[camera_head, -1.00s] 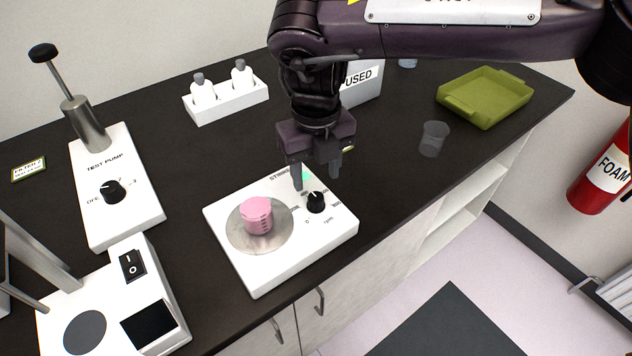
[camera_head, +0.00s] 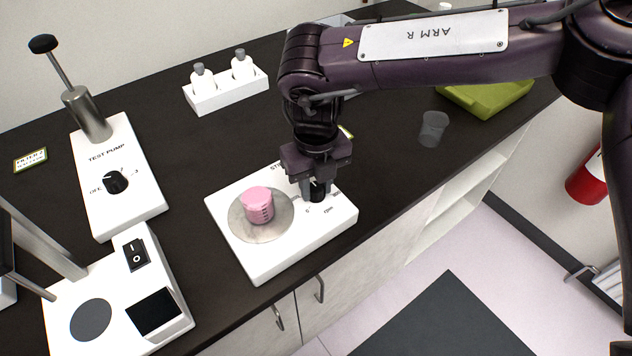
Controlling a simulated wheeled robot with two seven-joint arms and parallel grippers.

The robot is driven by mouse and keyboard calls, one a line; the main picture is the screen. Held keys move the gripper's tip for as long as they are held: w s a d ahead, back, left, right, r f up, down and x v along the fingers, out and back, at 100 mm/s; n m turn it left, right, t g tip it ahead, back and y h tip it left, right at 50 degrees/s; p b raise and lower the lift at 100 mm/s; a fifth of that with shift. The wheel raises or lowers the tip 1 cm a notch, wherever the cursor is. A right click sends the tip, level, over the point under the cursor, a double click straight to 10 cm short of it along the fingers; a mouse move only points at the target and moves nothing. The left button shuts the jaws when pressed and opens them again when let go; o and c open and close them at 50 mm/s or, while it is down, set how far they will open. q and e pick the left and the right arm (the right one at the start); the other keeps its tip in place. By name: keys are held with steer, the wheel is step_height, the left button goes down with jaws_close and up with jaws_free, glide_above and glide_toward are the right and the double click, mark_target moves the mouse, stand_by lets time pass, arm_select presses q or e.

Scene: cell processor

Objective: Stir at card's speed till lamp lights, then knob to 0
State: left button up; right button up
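The white stirrer (camera_head: 285,262) stands near the bench's front edge. A cup of pink liquid (camera_head: 257,204) stands on its round metal plate (camera_head: 238,228). The black stirrer knob (camera_head: 318,193) is at the right of its top, partly covered, so its pointer is not readable. My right gripper (camera_head: 318,188) points down with its fingers on both sides of the knob and appears closed on it. The lamp area behind the knob is hidden by the gripper. A card edge (camera_head: 346,132) peeks out behind the gripper, its text hidden. My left gripper is not in view.
The test pump (camera_head: 130,190) and a white device with a rocker switch (camera_head: 135,254) stand at the left. A bottle rack (camera_head: 228,96), a clear cup (camera_head: 432,128) and a green tray (camera_head: 490,97) stand farther back. A filter card (camera_head: 31,160) lies far left.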

steer(key=shift+c, duration=0.9)
steer(key=shift+n, duration=0.3)
steer(key=n+p, duration=0.1)
steer(key=n, duration=0.2)
steer(key=shift+r+n, duration=0.1)
steer(key=shift+n, duration=0.2)
steer(key=n, duration=0.3)
steer(key=shift+n, duration=0.3)
steer(key=n, duration=0.3)
steer(key=shift+n+p, duration=0.3)
steer(key=shift+p, duration=0.05)
steer(key=n, duration=0.6)
steer(key=shift+w, duration=0.1)
steer(key=n, duration=0.6)
steer(key=shift+p, duration=0.35)
steer(key=shift+n, duration=0.4)
